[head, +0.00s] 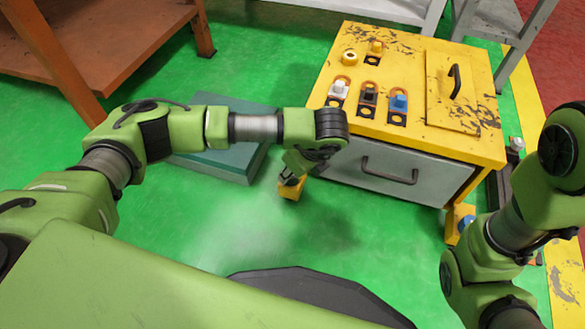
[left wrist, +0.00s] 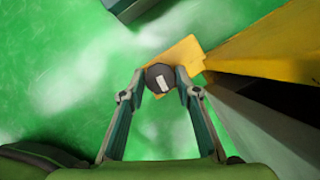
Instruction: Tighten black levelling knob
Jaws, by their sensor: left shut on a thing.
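The black levelling knob (left wrist: 160,78) shows in the left wrist view as a round dark cap with a pale mark. It sits over a yellow foot plate (left wrist: 186,54) near the floor. My left gripper (left wrist: 160,80) has its two fingers on either side of the knob and is shut on it. In the head view my left gripper (head: 291,177) points down at the yellow foot (head: 290,190), beside the front left corner of the yellow cabinet (head: 410,130). The gripper hides the knob there. My right arm is at the right edge; its gripper is not in view.
The cabinet top carries white (head: 338,89), black (head: 369,95) and blue (head: 399,102) pieces. A grey drawer (head: 390,172) faces me. Another yellow foot (head: 459,222) with blue on it stands at the front right. A teal box (head: 225,160) lies behind my left arm.

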